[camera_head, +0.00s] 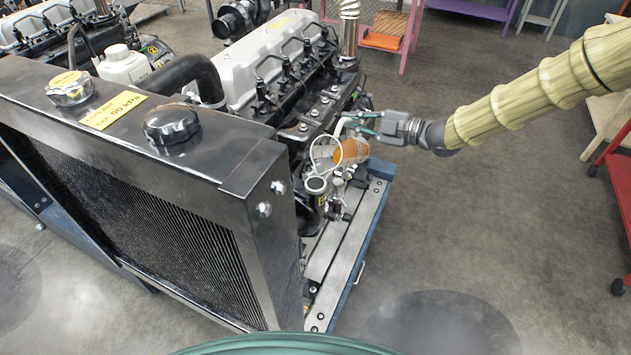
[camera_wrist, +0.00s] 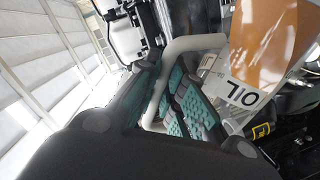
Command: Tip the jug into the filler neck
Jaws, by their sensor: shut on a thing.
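The jug (camera_head: 350,152) is clear with orange oil inside and appears tilted, its round pale rim to the left. My gripper (camera_head: 362,124) is shut on the jug's pale handle beside the engine. In the wrist view the teal-padded fingers of my gripper (camera_wrist: 168,108) close around the handle, and the jug (camera_wrist: 262,50) shows orange oil and a white "OIL" label. The filler neck (camera_head: 316,184), a round upright opening with a pale rim, stands just below and left of the jug in the head view. Any oil stream cannot be made out.
The radiator (camera_head: 150,210) with its black cap (camera_head: 170,123) fills the left front. The engine (camera_head: 300,95) stands behind the neck. A metal rail (camera_head: 345,245) runs along the engine stand's right edge. The floor on the right is open, with a red cart at the far edge.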

